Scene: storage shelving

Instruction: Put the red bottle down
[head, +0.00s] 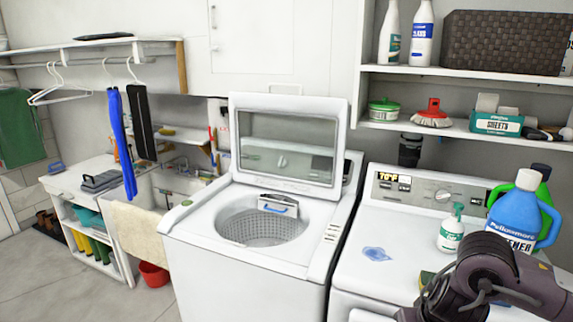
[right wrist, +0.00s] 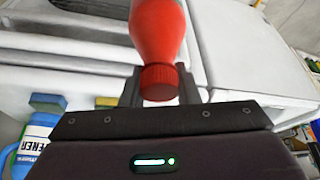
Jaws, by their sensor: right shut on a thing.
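The red bottle (right wrist: 158,32) shows in the right wrist view, with its ribbed red cap (right wrist: 160,82) toward the camera. My right gripper (right wrist: 160,74) is shut on it, with one dark finger on each side near the cap. The bottle's far end is cut off by the top of that view, so I cannot tell whether it touches a surface. In the head view my right arm is at the bottom right corner, and the bottle is not visible there. My left gripper is in neither view.
A white top-loading washer (head: 180,222) stands with its lid up. Right of it, the dryer top (head: 400,232) holds a spray bottle (head: 451,230), a blue jug (head: 514,215) and a green one behind. Sponges (right wrist: 46,101) lie near the jug. Shelves (head: 460,72) hang above.

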